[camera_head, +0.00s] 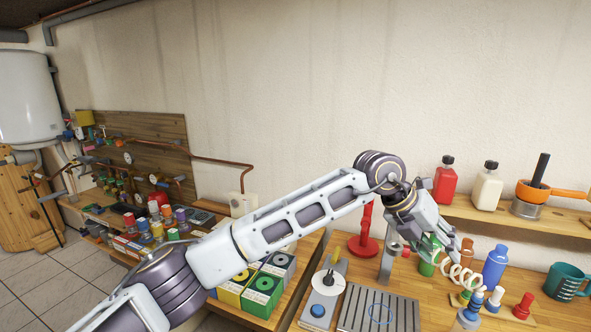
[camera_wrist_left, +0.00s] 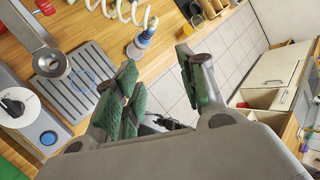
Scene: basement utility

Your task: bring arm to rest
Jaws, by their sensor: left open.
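My left arm comes in from the lower left of the head view and reaches right across the workbench. Its gripper (camera_head: 441,240) is above the bench, near a white coiled hose and several colored bottles. In the left wrist view the left gripper (camera_wrist_left: 155,85) shows two green-padded fingers spread apart with nothing between them. The tiled floor shows past the gap. My right gripper is not in either view.
A slotted metal plate (camera_head: 378,312) and a grey device with a blue button (camera_head: 318,310) lie under the arm. A blue bottle (camera_head: 495,265), a teal measuring cup (camera_head: 566,282) and a red stand (camera_head: 366,240) are close by. A wooden shelf (camera_head: 520,212) holds bottles above the bench.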

